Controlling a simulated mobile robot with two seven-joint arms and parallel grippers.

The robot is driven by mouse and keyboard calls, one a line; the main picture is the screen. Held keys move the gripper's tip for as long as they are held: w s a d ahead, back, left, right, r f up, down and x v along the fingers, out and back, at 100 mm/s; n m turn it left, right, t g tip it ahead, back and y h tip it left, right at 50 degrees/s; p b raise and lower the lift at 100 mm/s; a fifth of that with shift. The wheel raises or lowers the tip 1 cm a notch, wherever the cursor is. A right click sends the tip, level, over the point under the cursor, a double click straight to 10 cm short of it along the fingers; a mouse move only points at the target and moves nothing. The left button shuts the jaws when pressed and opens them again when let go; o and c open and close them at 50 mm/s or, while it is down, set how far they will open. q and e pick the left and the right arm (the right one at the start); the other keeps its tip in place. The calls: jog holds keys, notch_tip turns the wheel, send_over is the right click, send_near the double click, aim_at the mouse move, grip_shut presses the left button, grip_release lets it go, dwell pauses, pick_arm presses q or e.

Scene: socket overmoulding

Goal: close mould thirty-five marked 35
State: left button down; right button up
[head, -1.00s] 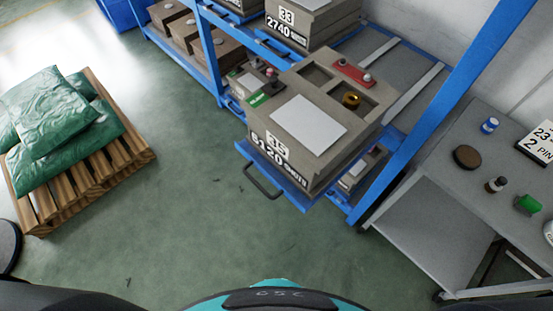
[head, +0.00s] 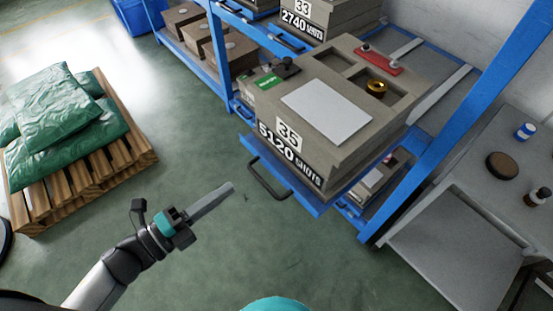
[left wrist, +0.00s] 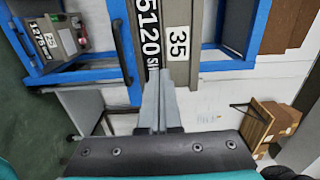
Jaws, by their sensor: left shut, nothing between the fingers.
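Mould thirty-five (head: 327,125), a grey-brown block marked 35 and 5120, sits on a blue pulled-out drawer (head: 318,207) of the rack. A black drawer handle (head: 268,182) sticks out at its front. My left gripper (head: 230,187) is shut and empty, in front of and to the left of the handle, apart from it. In the left wrist view, the mould's marked face (left wrist: 165,35) is just beyond the shut fingertips (left wrist: 165,75), and the handle (left wrist: 122,50) stands to the left of them. My right gripper is out of view.
The blue rack (head: 480,110) has an upright to the right of the drawer. Mould 33 (head: 310,18) stands behind. A pallet (head: 90,170) with green sacks is on the left, a grey table (head: 450,240) on the right. The green floor between is clear.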

pick_arm(q)
send_near(288, 148)
jog(key=x, duration=0.7)
dwell(0.5)
